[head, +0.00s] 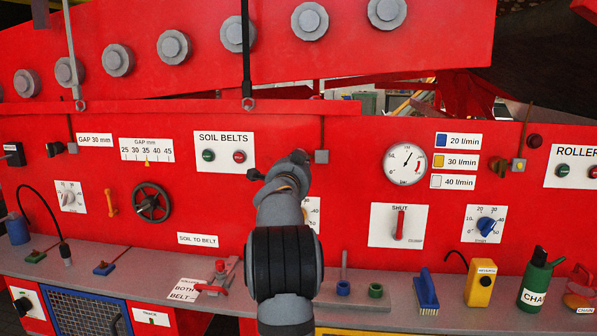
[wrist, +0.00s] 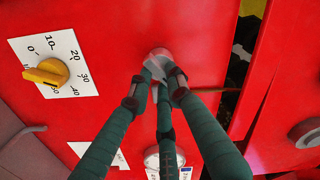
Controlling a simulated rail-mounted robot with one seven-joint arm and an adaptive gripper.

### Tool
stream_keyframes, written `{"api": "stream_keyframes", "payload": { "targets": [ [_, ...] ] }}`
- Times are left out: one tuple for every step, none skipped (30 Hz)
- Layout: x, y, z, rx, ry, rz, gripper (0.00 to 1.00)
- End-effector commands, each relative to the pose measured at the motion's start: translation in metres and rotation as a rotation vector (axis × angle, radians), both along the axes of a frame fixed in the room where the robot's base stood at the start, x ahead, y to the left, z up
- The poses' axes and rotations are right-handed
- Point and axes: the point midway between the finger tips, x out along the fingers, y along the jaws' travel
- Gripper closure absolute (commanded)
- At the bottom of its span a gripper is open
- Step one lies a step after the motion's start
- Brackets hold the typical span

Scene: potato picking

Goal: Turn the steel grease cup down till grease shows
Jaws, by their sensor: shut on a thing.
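The fingers hide much of the cup's side. I see no grease around it, but the covered parts cannot be checked.
A yellow knob (wrist: 46,72) on a white numbered scale sits left of the cup in the wrist view. In the head view, a handwheel (head: 150,202), pressure gauge (head: 405,164) and red SHUT lever (head: 400,224) are on the panel. Tools and bottles line the grey shelf (head: 395,312).

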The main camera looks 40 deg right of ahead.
Motion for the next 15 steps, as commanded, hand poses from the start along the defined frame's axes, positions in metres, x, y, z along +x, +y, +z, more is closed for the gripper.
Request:
{"api": "stream_keyframes", "payload": {
  "targets": [
    [0.0006,0.0007,-0.0031,0.019,-0.018,0.002,1.0],
    [0.0006,0.0006,-0.0031,0.029,-0.029,0.001,1.0],
    [0.0007,0.0006,-0.003,0.042,-0.042,0.001,1.0],
    [0.0007,0.0006,-0.0029,0.05,-0.051,0.001,1.0],
    [0.0006,0.0004,-0.0028,0.057,-0.059,0.001,1.0],
    [0.0006,0.0004,-0.0027,0.066,-0.068,0.001,1.0],
    [0.0006,0.0004,-0.0028,0.072,-0.074,0.001,1.0],
    [0.0007,0.0005,-0.0027,0.077,-0.08,0.001,1.0],
    [0.0008,0.0006,-0.0027,0.083,-0.086,0.001,1.0],
    [0.0009,0.0007,-0.0027,0.087,-0.09,0.002,1.0],
    [0.001,0.0008,-0.0026,0.09,-0.093,0.002,1.0],
    [0.001,0.0008,-0.0025,0.094,-0.097,0.002,1.0],
    [0.001,0.0008,-0.0024,0.095,-0.099,0.002,1.0],
    [0.0011,0.0008,-0.0023,0.097,-0.101,0.002,1.0],
    [0.001,0.0008,-0.0023,0.099,-0.102,0.002,1.0]
  ]
}}
